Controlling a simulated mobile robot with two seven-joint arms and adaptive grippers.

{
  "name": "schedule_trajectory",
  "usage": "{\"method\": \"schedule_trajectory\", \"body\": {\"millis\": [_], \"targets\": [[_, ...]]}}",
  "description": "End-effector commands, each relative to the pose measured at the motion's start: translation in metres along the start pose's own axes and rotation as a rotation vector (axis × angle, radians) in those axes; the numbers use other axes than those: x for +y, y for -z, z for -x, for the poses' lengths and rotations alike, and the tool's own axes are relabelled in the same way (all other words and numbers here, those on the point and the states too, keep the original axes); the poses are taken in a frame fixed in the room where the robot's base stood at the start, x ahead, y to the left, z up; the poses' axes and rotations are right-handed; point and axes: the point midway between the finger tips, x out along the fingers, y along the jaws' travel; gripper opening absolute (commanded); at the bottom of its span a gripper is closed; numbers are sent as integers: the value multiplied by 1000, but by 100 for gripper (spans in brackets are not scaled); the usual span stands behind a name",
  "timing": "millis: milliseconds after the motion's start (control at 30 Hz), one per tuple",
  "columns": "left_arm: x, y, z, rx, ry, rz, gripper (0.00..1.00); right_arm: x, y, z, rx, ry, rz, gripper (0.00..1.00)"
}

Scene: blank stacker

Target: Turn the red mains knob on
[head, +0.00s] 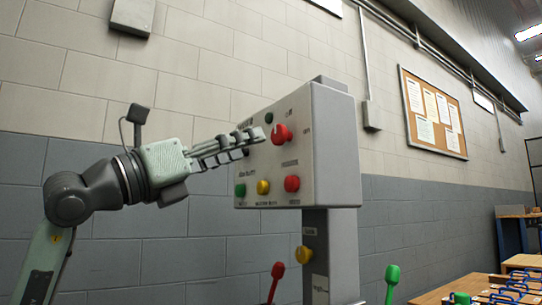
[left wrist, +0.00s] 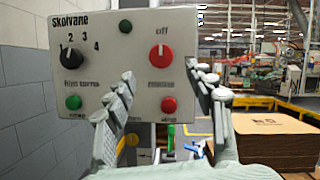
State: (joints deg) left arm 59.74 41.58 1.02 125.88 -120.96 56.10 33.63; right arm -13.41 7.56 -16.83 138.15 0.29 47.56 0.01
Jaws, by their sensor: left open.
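The red mains knob (head: 283,134) is on the upper right of the front face of a grey control box (head: 335,150). In the left wrist view the red knob (left wrist: 161,55) sits below an "off" label, and a light mark at its top points up towards that label. My left gripper (head: 252,137) reaches in from the left in the head view, with its fingertips close to the panel beside the knob. In the left wrist view the open left gripper (left wrist: 161,72) has one finger on each side of the knob, apart from it. Whether a fingertip touches the panel cannot be told. My right gripper is in neither view.
A black selector knob (left wrist: 70,57) is on the panel's left. Green (head: 240,190), yellow (head: 263,187) and red (head: 292,184) buttons line its lower edge. A post (head: 331,255) carries the box. Red (head: 276,270) and green (head: 392,273) levers stand below.

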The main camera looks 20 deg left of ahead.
Motion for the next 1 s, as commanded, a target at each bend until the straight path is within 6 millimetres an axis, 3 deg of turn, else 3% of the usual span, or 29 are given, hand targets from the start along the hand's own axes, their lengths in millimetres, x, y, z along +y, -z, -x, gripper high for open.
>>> {"method": "schedule_trajectory", "body": {"millis": [500,867,1000], "targets": [[0,-1,-69,0,-1,1,55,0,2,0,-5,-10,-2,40],[0,0,-77,1,-2,-1,55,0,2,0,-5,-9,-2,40],[0,0,-77,1,-2,-1,41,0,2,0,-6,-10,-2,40]]}}
